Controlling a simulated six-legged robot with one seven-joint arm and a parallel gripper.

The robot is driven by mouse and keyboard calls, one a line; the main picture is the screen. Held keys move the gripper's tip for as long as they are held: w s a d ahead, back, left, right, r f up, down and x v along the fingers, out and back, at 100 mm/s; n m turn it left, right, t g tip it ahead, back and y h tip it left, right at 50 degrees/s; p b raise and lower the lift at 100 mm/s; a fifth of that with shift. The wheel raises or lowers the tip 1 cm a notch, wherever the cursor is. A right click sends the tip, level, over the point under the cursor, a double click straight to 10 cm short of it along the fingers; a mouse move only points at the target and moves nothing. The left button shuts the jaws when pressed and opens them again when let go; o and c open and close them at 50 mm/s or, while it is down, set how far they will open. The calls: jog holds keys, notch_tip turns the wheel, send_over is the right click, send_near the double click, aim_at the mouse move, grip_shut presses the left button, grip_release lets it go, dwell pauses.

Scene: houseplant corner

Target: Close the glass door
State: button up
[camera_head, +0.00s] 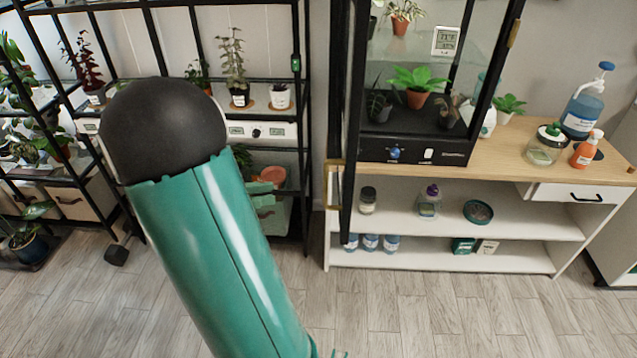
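The glass door (347,120) hangs open at the left side of the black-framed glass cabinet (400,147). I see it almost edge-on, as a tall narrow black frame swung out towards me. Its lower end reaches below the cabinet base, in front of the white shelves. A brass handle (329,188) sits low on it. My teal arm link and its black joint fill the left middle, apart from the door in the picture. Small teal pieces show just right of the link; I cannot tell whether they are my gripper. No fingertips are clear.
The cabinet holds potted plants and stands on a wood-topped bench (520,158) with bottles and a jar on top. Jars and boxes stand on its lower shelves. A black plant rack (308,110) stands left of the door. The plank floor (440,315) in front is clear.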

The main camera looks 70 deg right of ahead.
aim_at(325, 203)
jog(key=x, duration=1.3)
jog(key=shift+s+d, duration=0.1)
jog(key=shift+s, duration=0.2)
grip_shut()
